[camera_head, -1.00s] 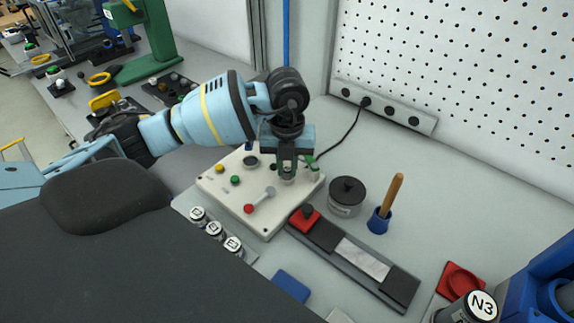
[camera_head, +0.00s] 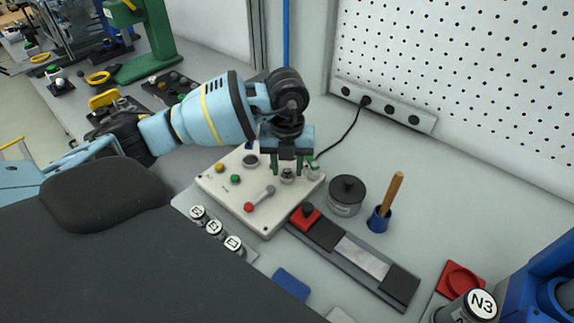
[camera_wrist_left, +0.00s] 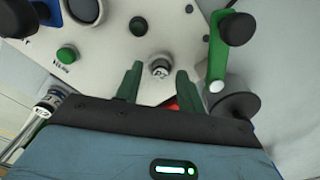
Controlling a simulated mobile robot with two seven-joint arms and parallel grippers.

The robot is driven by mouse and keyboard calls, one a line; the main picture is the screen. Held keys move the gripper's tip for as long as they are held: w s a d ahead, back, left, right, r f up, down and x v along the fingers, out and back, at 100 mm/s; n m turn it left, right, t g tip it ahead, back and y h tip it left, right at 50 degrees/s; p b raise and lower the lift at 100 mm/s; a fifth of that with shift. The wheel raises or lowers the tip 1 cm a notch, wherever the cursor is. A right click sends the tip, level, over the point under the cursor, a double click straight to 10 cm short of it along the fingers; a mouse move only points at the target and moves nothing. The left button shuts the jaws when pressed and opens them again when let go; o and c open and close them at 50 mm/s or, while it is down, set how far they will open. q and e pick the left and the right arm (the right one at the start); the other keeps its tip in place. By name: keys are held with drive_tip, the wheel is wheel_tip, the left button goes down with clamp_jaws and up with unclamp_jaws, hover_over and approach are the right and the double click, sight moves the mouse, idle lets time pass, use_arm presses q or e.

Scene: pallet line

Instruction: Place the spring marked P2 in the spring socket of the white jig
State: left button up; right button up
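The white jig (camera_head: 222,186) lies on the bench with buttons and a red-knobbed lever on its face. My left gripper (camera_head: 287,167) is above the jig's far right part, its fingers apart. Between them a small metallic part, seemingly the spring (camera_head: 287,176), stands upright in a round seat on the jig. In the left wrist view the spring (camera_wrist_left: 160,67) sits between the green fingertips, with a gap on each side. Its marking is not readable. My right gripper is not in view.
A green clamp (camera_wrist_left: 216,60) with a black knob stands close beside the right finger. Several labelled cylinders (camera_head: 214,228) stand in front of the jig. A dark round container (camera_head: 346,195) and a blue holder with a wooden handle (camera_head: 379,221) are to the right.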

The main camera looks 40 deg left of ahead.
sight(287, 170)
use_arm(q)
wheel_tip(287, 170, up, 12)
idle(0.4)
drive_tip(key=shift+o, duration=0.2)
idle(1.0)
